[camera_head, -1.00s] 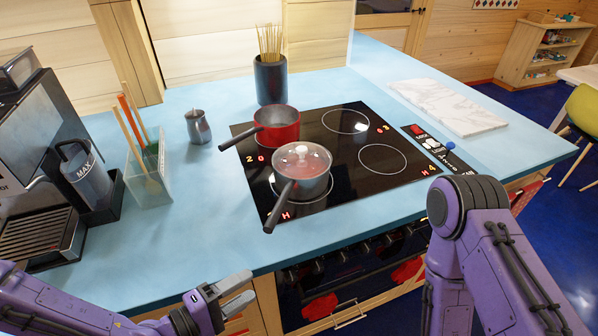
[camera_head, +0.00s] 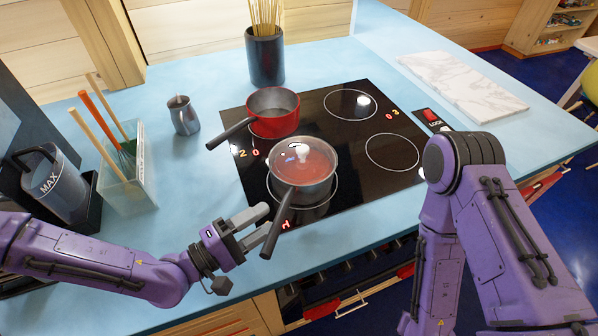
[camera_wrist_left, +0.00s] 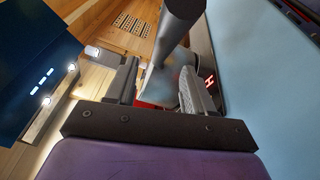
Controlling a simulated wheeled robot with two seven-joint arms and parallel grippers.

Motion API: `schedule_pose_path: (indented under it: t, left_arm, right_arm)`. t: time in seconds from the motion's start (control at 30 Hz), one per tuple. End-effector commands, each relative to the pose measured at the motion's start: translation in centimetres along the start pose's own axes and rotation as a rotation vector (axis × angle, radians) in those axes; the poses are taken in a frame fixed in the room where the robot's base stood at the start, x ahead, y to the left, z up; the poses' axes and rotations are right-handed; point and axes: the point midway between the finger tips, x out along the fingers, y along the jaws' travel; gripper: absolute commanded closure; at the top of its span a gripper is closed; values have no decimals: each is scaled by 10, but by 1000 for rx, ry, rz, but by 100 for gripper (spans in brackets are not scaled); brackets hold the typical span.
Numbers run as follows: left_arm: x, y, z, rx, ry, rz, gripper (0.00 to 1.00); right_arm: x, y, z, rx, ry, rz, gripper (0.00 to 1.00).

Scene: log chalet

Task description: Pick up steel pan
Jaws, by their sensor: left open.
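The steel pan (camera_head: 302,190) stands on the black hob's front left zone under a glass lid. Its dark handle (camera_head: 279,222) points toward me over the counter's front edge. My left gripper (camera_head: 266,220) is open at the handle, coming from the left with its fingertips close to it. In the left wrist view the handle (camera_wrist_left: 178,30) rises beyond the gap between the open fingers (camera_wrist_left: 158,85); I cannot tell whether they touch it. My right arm shows at the right, but its gripper is out of view.
A red pan (camera_head: 274,122) stands behind the steel pan, its handle pointing left. A metal jug (camera_head: 184,116), a utensil holder (camera_head: 125,180) and a dark pot of sticks (camera_head: 265,58) stand on the blue counter. A marble board (camera_head: 462,85) lies at the back right.

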Motion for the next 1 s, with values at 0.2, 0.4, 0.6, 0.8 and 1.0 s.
schedule_pose_path:
  t: [0.2,0.4,0.6,0.8,1.0]
  left_arm:
    - [29,5,4,-4,-2,-1,47]
    - [59,3,2,-1,1,0,47]
    - [62,2,1,-2,3,2,47]
    - [62,2,1,-1,3,2,99]
    - [62,1,1,-1,3,2,100]
  right_arm:
    - [-15,1,-7,0,1,0,57]
    - [-27,2,-12,0,1,0,57]
    - [-26,2,-11,0,1,0,57]
    - [-26,2,-11,0,1,0,57]
    - [-26,2,-11,0,1,0,57]
